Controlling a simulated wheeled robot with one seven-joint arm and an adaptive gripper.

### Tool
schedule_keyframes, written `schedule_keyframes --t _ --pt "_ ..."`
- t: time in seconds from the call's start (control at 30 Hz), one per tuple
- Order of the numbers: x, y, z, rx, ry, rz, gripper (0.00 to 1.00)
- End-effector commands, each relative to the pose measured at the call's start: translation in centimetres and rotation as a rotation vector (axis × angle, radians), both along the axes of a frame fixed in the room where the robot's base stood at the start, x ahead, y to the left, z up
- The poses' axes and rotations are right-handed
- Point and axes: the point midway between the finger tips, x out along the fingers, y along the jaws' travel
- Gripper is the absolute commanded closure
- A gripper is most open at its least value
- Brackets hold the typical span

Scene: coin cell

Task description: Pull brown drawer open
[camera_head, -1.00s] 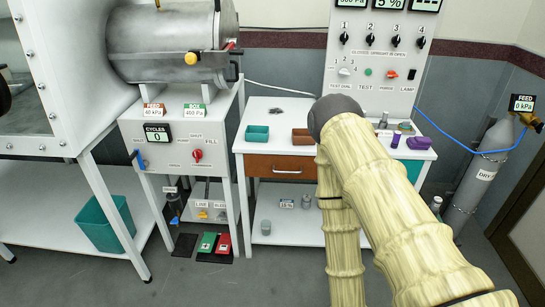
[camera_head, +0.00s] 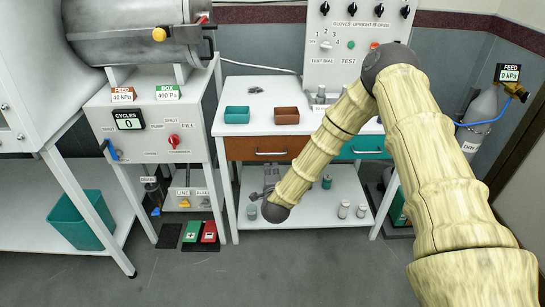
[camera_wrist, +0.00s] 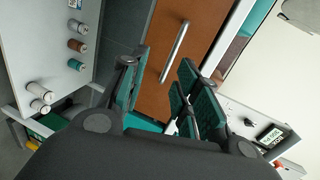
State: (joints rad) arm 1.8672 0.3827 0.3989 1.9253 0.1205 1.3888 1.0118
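The brown drawer (camera_head: 238,149) is under the white bench top, and its front looks flush with the bench. Its silver bar handle (camera_head: 272,153) is partly close to my arm in the head view. In the wrist view the brown drawer front (camera_wrist: 160,93) appears tilted, with the handle (camera_wrist: 175,50) crossing it ahead of my gripper. My gripper (camera_wrist: 165,62) is open and empty, its two dark-teal fingers spread, with the handle beyond and roughly between the tips. I cannot tell the exact gap. In the head view my arm largely hides the gripper.
A teal drawer (camera_head: 365,149) is beside the brown one, partly behind my arm. Several small bottles stand on the lower shelf (camera_head: 308,220). A control cabinet (camera_head: 150,145) is close on the left.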

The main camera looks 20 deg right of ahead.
Motion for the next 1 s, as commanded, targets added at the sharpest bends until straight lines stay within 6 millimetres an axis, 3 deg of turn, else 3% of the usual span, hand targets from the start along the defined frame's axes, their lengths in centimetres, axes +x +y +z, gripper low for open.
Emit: schedule_keyframes --t 0.2,0.7,1.0 --pt "2.2 -1.3 1.6 0.048 -0.066 -0.051 0.68" --pt "9.0 -3.2 0.0 0.045 -0.063 -0.048 0.68" --pt "11.4 -3.8 -0.6 0.045 -0.061 -0.048 0.68"
